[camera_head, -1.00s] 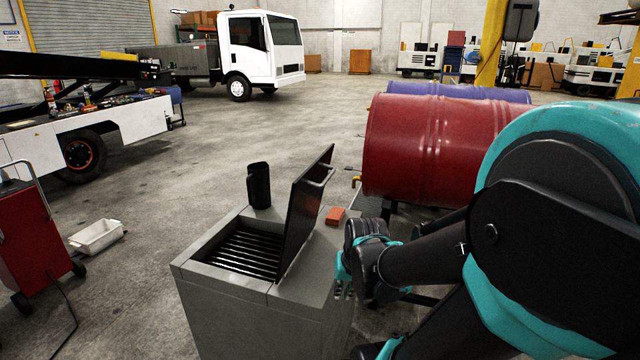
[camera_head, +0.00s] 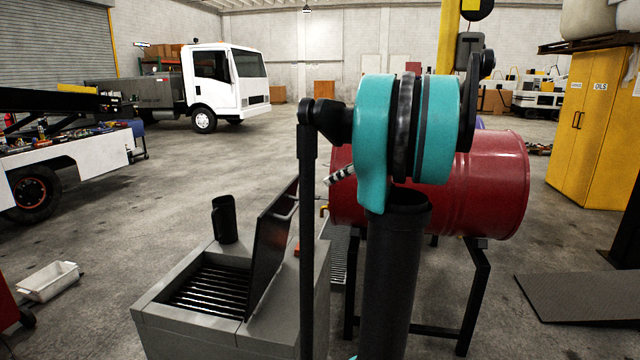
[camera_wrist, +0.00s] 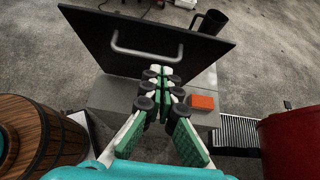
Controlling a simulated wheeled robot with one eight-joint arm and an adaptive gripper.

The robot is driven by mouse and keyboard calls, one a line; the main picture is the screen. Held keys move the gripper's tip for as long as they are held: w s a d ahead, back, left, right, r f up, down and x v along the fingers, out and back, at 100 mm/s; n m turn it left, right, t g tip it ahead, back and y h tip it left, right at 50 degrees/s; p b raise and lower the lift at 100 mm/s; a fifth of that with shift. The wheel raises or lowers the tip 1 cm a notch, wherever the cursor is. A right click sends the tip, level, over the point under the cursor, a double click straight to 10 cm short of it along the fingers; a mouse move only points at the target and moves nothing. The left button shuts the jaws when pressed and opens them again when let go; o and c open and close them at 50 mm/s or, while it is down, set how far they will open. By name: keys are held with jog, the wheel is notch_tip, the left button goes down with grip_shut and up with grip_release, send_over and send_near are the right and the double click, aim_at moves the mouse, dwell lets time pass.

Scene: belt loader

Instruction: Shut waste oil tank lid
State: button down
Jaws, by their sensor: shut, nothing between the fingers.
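The waste oil tank (camera_head: 190,328) is a grey box with a slatted grate (camera_head: 205,288) in its top, at the lower left of the head view. Its dark lid (camera_head: 272,240) stands open, steeply tilted, at the right of the grate. In the wrist view the lid (camera_wrist: 205,50) fills the upper middle, its bar handle (camera_wrist: 147,50) facing me. My gripper (camera_wrist: 161,72) is shut and empty, on the handle side of the lid, with its tips just below the handle. I cannot tell whether they touch the lid. In the head view I cannot make out the gripper clearly.
A black cup (camera_head: 224,220) stands on the tank's back corner. An orange block (camera_wrist: 202,102) lies on the tank top beside the lid. A red drum (camera_head: 490,185) on a black stand is to the right. A wooden barrel (camera_wrist: 40,135) is at the wrist view's left.

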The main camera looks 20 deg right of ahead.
aim_at(286, 194)
jog(key=x, duration=0.3)
jog(key=r+x, duration=0.1)
jog(key=x, duration=0.3)
jog(key=a+r+x, duration=0.1)
jog(key=x, duration=0.2)
jog(key=shift+w+a+f, duration=0.25)
jog(key=shift+w+a, duration=0.1)
jog(key=shift+w+a+r, duration=0.1)
jog(key=shift+w+a, duration=0.15)
jog(key=shift+a, duration=0.1)
jog(key=shift+a, duration=0.1)
